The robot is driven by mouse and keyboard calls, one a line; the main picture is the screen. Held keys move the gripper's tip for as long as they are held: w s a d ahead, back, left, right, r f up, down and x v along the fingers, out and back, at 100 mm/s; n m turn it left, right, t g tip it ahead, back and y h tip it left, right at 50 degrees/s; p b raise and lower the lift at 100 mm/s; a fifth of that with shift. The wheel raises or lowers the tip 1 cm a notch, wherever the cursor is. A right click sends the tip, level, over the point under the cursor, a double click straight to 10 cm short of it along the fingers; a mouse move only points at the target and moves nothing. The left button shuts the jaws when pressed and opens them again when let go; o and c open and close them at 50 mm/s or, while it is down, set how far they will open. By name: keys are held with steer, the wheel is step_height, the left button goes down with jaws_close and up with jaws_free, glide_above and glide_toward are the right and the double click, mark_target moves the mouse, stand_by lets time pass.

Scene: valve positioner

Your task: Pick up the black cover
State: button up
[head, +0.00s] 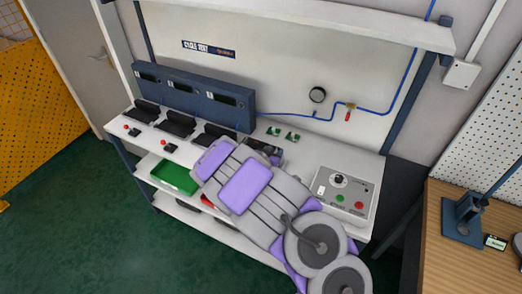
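Several black pieces lie in a row on the white bench in front of the blue display unit: one at the left (146,110), one in the middle (178,124) and one at the right (214,136), partly behind my arm. I cannot tell which is the black cover. My grey and purple arm reaches over the bench. A small dark shape (264,148) shows just past the arm's far edge; I cannot tell whether it is my gripper or a thing on the bench. My gripper's fingers cannot be made out, and the arm hides the bench below it.
The blue display unit (195,95) stands behind. A green tray (175,177) sits on the lower shelf. A wooden table (450,255) stands right. Floor at left is clear.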

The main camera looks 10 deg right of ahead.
steer(key=shift+a, duration=0.25)
steer(key=shift+c, duration=0.5)
steer(key=shift+d, duration=0.45)
jaws_close()
steer(key=shift+a+r, duration=0.1)
steer(key=shift+a, duration=0.1)
